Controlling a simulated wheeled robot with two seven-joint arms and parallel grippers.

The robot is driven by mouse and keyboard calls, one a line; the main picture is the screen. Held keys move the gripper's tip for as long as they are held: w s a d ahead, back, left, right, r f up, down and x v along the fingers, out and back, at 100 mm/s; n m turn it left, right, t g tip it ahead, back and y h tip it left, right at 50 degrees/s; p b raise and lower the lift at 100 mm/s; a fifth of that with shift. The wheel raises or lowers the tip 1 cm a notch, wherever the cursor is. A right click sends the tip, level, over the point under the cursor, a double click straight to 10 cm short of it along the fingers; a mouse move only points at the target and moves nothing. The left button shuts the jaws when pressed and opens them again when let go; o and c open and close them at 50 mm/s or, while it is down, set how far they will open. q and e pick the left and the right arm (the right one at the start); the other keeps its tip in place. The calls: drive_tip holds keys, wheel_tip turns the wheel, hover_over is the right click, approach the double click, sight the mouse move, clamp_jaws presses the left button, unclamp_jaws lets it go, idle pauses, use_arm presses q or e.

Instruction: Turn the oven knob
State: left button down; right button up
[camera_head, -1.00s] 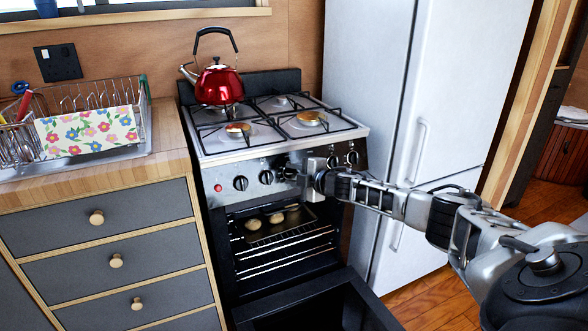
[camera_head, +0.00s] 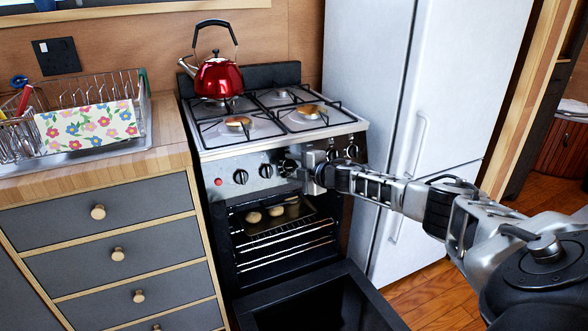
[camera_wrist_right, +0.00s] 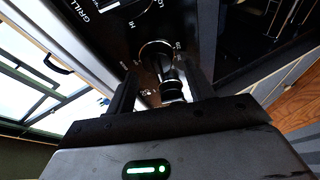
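The oven's front panel (camera_head: 228,171) carries a row of dark round knobs. My right gripper (camera_head: 291,172) is at the middle of this row and hides part of it. In the right wrist view, a dark oven knob (camera_wrist_right: 158,58) with a shiny rim and white markings lies between the two fingers of my right gripper (camera_wrist_right: 162,92). The fingers stand either side of it and look apart from it, so the gripper looks open. Contact at the fingertips is hard to make out. My left gripper is in neither view.
The oven door (camera_head: 318,305) hangs open below my right arm. A baking tray (camera_head: 262,232) with several pale items is inside. A red kettle (camera_head: 219,78) stands on the hob (camera_head: 225,143). The white fridge (camera_head: 395,100) is close on the right, drawers on the left.

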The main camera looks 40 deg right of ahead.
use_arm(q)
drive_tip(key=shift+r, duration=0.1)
use_arm(e)
drive_tip(key=shift+s, duration=0.3)
use_arm(q)
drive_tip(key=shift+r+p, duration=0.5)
drive_tip(key=shift+p, duration=0.8)
use_arm(e)
drive_tip(key=v, duration=1.5)
drive_tip(key=shift+s+d+r, duration=0.1)
drive_tip(key=shift+r, duration=0.05)
